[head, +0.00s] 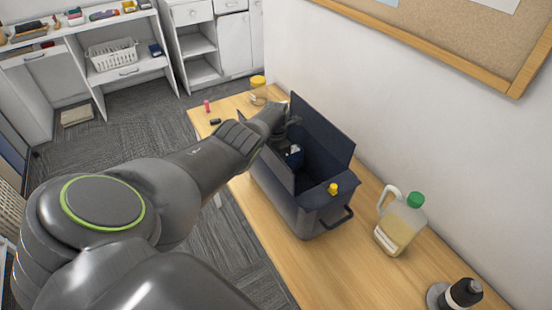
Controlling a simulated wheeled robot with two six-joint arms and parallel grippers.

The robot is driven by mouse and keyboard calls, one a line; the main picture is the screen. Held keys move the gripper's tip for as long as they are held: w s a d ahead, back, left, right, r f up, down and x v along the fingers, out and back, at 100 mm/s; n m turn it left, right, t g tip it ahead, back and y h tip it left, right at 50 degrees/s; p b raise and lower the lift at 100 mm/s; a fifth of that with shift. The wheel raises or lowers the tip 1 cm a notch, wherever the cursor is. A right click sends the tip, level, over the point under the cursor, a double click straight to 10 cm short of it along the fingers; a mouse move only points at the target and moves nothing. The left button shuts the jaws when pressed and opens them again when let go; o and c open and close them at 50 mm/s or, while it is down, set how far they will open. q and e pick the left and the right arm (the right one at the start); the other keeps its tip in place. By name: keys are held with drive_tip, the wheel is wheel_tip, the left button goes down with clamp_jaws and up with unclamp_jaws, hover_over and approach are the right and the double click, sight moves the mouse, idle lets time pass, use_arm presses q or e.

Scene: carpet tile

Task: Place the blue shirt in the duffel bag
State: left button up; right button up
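The dark navy duffel bag (318,212) stands on the wooden table with its top open and two side flaps raised. My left arm reaches in from the left, and its gripper (290,138) is at the bag's opening, above the inside. The fingers are small, dark and partly hidden by the bag's flap, so I cannot tell whether they are open or shut. A small blue and white thing (293,156) shows inside the bag just below the gripper. I cannot tell whether it is the blue shirt or whether it is held. My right gripper is not in view.
A yellow-topped item (333,189) shows at the bag's near end. A green-capped jug (400,224) and a black bottle-like object (460,294) stand to the right. A yellow-lidded jar (258,90) is behind the bag. The wall (400,130) runs close along the table's right side.

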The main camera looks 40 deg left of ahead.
use_arm(q)
drive_tip(key=shift+w+f, duration=0.1)
drive_tip(key=shift+f, duration=0.25)
drive_tip(key=o, duration=1.2)
drive_tip(key=shift+c, duration=0.2)
drive_tip(key=shift+r+p, duration=0.4)
drive_tip(key=shift+r, duration=0.15)
wheel_tip(320, 180, up, 7)
drive_tip(key=p, duration=0.5)
drive_tip(key=shift+r, duration=2.6)
